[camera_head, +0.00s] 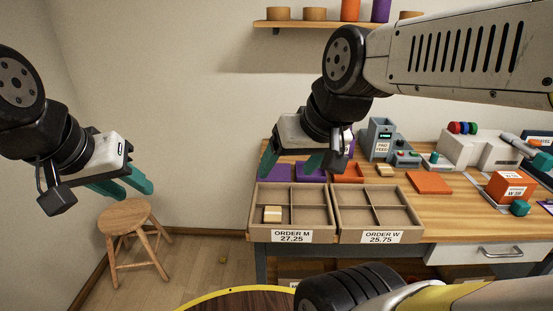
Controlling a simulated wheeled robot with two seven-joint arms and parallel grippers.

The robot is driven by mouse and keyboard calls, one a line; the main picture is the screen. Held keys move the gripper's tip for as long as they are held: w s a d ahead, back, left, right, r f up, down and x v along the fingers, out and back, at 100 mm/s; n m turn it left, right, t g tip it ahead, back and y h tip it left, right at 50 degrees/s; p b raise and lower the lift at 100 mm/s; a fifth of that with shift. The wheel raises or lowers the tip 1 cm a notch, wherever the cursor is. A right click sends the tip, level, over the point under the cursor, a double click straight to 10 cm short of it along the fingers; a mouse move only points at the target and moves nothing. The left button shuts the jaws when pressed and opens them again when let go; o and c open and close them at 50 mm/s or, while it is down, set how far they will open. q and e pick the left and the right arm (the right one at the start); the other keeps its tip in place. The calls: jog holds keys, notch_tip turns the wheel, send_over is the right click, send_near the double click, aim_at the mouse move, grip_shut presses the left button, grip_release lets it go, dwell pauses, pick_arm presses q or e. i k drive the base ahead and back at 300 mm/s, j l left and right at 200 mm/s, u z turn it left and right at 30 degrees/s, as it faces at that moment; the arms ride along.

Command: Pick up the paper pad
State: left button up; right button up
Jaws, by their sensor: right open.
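A small beige pad (385,170), which looks like the paper pad, lies on the wooden table in front of the grey feed machine (381,139). Another small beige block or pad (272,214) sits in the front left compartment of the ORDER M tray (291,236). My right gripper (287,172) is open and empty, with its teal fingers above the back of the ORDER M tray, left of the pad on the table. My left gripper (136,192) hangs empty in the air left of the table, its teal fingers apart.
The ORDER W tray (381,238) looks empty beside ORDER M. Purple pieces (311,170) and orange squares (430,183) lie behind and beside the trays. A white machine (480,149) and an orange box (511,187) stand at right. A stool (125,215) stands below my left gripper.

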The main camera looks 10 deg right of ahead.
aim_at(384, 169)
jog(key=z, duration=1.5)
jog(key=u, duration=0.4)
jog(key=i+l+u, duration=0.15)
jog(key=u, duration=0.2)
jog(key=i+l+u, duration=0.15)
jog(key=l+u, duration=0.2)
jog(key=i+l+u, duration=0.1)
jog(key=u, duration=0.25)
jog(key=i+l, duration=0.1)
jog(key=l, duration=0.35)
jog(key=i+l, duration=0.1)
jog(key=l, duration=0.3)
jog(key=i+l, duration=0.1)
jog(key=l, duration=0.35)
